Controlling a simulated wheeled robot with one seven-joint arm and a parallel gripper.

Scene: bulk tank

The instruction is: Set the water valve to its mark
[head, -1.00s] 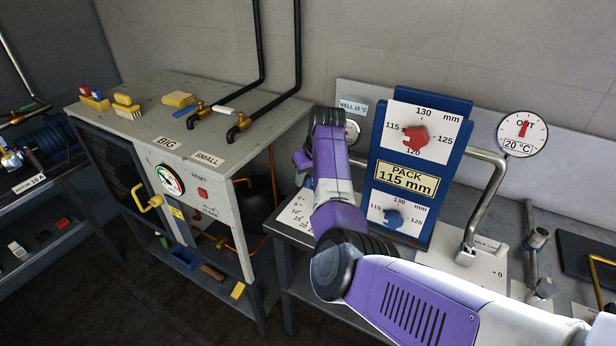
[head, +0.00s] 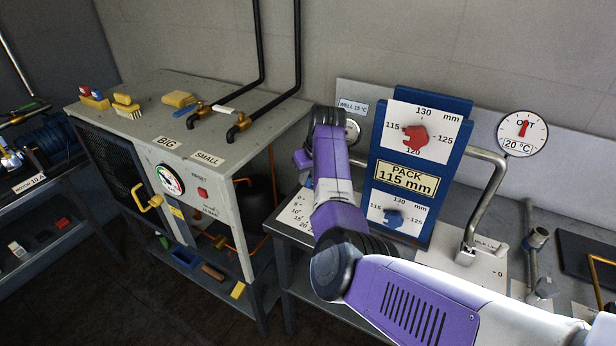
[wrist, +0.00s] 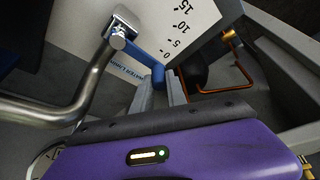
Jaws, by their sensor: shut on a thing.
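The water valve shows in the wrist view as a blue lever (wrist: 143,54) on a steel pipe fitting (wrist: 122,28). The lever's free end is beside the 0 of a white scale plate (wrist: 185,38), which also reads 5, 10 and 15. Its WATER L/MIN label is partly covered. My gripper (wrist: 160,88) is shut on the lever's free end, fingers pointing up in the picture. In the head view the scale plate (head: 298,208) is partly behind my arm, and my gripper and the lever are hidden.
A blue board (head: 418,185) with a red knob, a blue knob and a PACK 115 mm sign stands right of my arm. A bent steel pipe (head: 488,200) is beside it. In the wrist view a large pipe (wrist: 85,95) runs close on the left. A grey machine (head: 175,130) stands left.

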